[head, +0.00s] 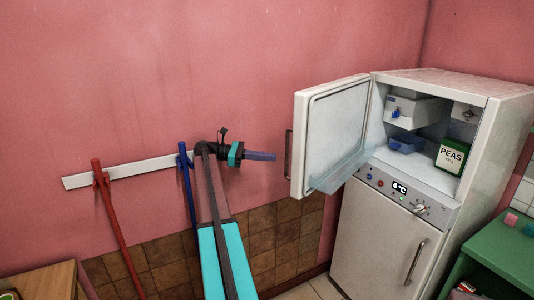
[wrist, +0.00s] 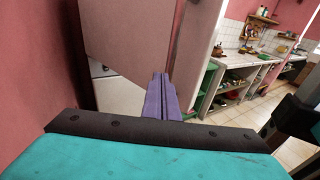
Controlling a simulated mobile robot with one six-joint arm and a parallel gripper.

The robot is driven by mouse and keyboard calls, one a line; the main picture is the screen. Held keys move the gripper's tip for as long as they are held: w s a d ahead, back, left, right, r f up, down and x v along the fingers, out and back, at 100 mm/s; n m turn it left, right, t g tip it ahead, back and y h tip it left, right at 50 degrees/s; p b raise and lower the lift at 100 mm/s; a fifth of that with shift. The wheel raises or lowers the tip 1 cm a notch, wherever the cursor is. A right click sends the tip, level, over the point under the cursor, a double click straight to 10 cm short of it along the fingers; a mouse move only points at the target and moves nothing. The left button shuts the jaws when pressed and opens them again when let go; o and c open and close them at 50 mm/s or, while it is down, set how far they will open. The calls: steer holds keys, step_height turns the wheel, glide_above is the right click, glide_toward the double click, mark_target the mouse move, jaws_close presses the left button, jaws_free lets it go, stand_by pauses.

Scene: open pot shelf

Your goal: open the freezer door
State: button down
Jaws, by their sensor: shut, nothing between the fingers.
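The freezer door (head: 332,135) stands wide open in the head view, swung out to the left of the white fridge-freezer (head: 455,110). Its dark handle (head: 289,154) is on the door's outer left edge. The open compartment shows a blue tray (head: 406,143) and a PEAS box (head: 451,156). My gripper (head: 272,157) is shut and empty, just left of the door handle, apart from it in the picture. In the wrist view my shut purple fingers (wrist: 161,97) point toward a large pale panel (wrist: 130,40), likely the door's outer face.
A red pole (head: 118,230) and a blue pole (head: 187,190) lean at a white wall rail (head: 125,171). The closed lower door (head: 375,240) has its own handle. A green table (head: 500,250) stands at the right. A kitchen counter (wrist: 245,62) shows in the wrist view.

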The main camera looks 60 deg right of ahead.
steer(key=w+f+t+b, duration=0.3)
steer(key=f+t+b, duration=0.1)
steer(key=f, duration=1)
steer(key=w+f+t+b, duration=0.3)
steer(key=f+t+b, duration=0.15)
steer(key=f, duration=0.85)
steer(key=w+a+f+t+y+p, duration=0.1)
steer(key=w+a+f, duration=0.3)
steer(key=a+f, duration=0.7)
steer(key=w+a+f+t+y, duration=0.15)
steer(key=w+a+f, duration=0.25)
steer(key=a+f, duration=0.7)
steer(key=s+a+f+m+y+p, duration=0.15)
steer(key=a+f, duration=0.25)
steer(key=a, duration=0.5)
steer(key=s+a+f, duration=0.2)
steer(key=a+f, duration=0.3)
steer(key=a, duration=0.4)
steer(key=s+a+f+y+p, duration=0.15)
steer(key=a+f, duration=0.25)
steer(key=a, duration=0.5)
steer(key=s+a+f+m+g+y, duration=0.1)
steer(key=s+a+f, duration=0.1)
steer(key=s+a, duration=0.8)
steer(key=s+a+f+m+y+p, duration=0.1)
steer(key=s+a+f+m, duration=0.1)
steer(key=s+a, duration=0.7)
steer(key=shift+s+a+f+g, duration=0.4)
steer(key=shift+a+f, duration=0.15)
steer(key=shift+a, duration=0.65)
